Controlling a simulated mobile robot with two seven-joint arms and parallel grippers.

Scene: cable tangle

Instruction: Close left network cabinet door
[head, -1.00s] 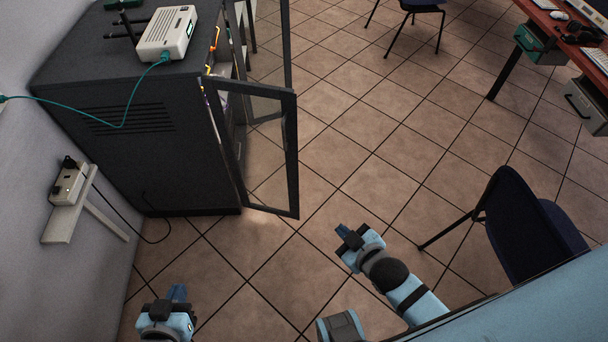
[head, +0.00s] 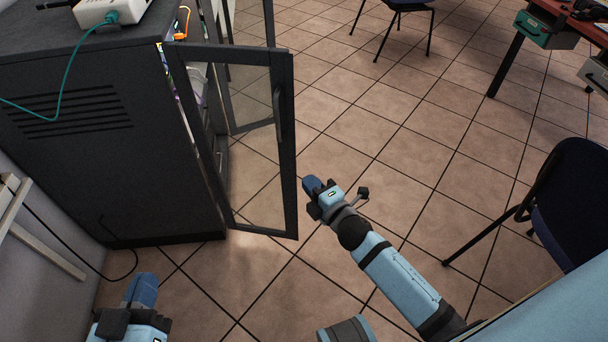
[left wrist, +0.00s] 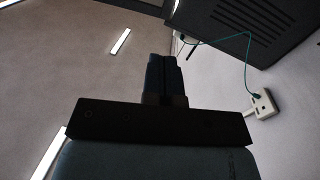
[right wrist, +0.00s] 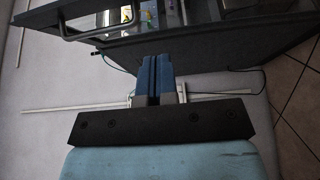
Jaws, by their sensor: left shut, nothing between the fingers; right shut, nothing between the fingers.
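The black network cabinet (head: 70,170) stands at the left in the head view. Its near glass-paned door (head: 285,165), with a vertical handle, stands swung open toward me; a second framed door (head: 270,30) stands open behind it. My right gripper (head: 312,186) is shut and empty, just right of the near door's free edge; touching or apart is unclear. The right wrist view shows its closed fingers (right wrist: 157,76) below a door frame with a handle (right wrist: 95,25). My left gripper (head: 141,290) is shut and empty, low at the left in front of the cabinet.
A white router (head: 108,10) with a teal cable sits on the cabinet. A wall shelf (head: 20,215) and a black cable are at the left. A dark blue chair (head: 570,205) stands at the right, another (head: 408,5) at the back.

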